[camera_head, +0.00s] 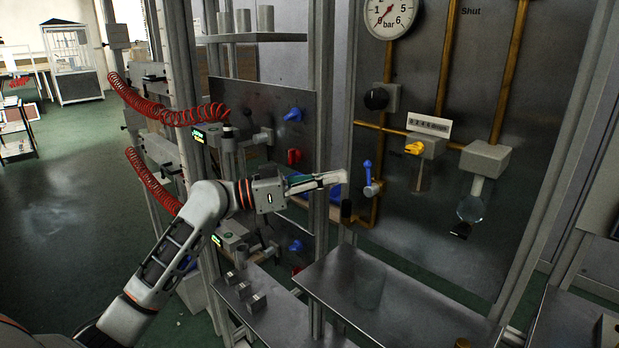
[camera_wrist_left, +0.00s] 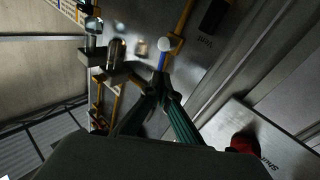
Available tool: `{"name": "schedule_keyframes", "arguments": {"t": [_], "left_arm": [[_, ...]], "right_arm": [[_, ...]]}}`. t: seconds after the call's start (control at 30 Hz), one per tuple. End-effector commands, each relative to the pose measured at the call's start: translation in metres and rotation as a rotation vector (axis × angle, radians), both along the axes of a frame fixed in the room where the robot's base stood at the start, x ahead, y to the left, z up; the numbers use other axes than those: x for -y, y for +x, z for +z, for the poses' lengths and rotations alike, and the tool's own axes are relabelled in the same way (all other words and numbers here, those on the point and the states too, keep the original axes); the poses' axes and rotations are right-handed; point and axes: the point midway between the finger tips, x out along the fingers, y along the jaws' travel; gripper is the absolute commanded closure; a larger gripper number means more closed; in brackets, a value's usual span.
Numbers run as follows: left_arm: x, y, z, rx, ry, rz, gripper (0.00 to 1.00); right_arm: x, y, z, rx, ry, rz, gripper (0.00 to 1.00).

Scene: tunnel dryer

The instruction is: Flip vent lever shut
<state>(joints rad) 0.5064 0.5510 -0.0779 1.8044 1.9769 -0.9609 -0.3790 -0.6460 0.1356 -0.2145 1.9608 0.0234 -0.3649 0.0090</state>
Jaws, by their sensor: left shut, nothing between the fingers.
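A small blue lever (camera_head: 367,173) stands upright on a metal panel, on a pale round fitting at its foot. It is likely the vent lever, but I can read no name on it. In the left wrist view a blue stem with a whitish round end (camera_wrist_left: 172,44) lies just beyond the fingertips. My left gripper (camera_head: 345,178) is shut and empty, its fingers pointing right, close to the lever's left side. In the left wrist view the two green-and-dark fingers (camera_wrist_left: 160,92) come up from below. I cannot tell whether they touch the lever. My right gripper is not in view.
A dial gauge (camera_head: 390,14), a yellow handle (camera_head: 414,148) and brown pipes sit on the panel. A metal shelf (camera_head: 365,300) juts out below. An upright post (camera_head: 318,240) stands by the gripper. A red knob (camera_wrist_left: 243,143) shows beside "Shut" lettering in the left wrist view.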

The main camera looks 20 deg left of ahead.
Motion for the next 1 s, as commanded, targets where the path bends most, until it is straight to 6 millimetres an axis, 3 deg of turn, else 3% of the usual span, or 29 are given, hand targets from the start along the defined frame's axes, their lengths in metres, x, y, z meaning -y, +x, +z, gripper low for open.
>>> {"name": "schedule_keyframes", "arguments": {"t": [0.3,0.77,1.0], "left_arm": [[0.029,0.022,0.004,-0.001,-0.002,0.0,1.0],[0.033,0.024,0.003,0.003,0.01,0.0,1.0],[0.045,0.026,0.009,0.059,0.159,0.0,1.0]], "right_arm": [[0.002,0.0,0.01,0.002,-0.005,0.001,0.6],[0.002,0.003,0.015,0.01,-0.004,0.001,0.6],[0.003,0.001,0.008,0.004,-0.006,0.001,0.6]]}}
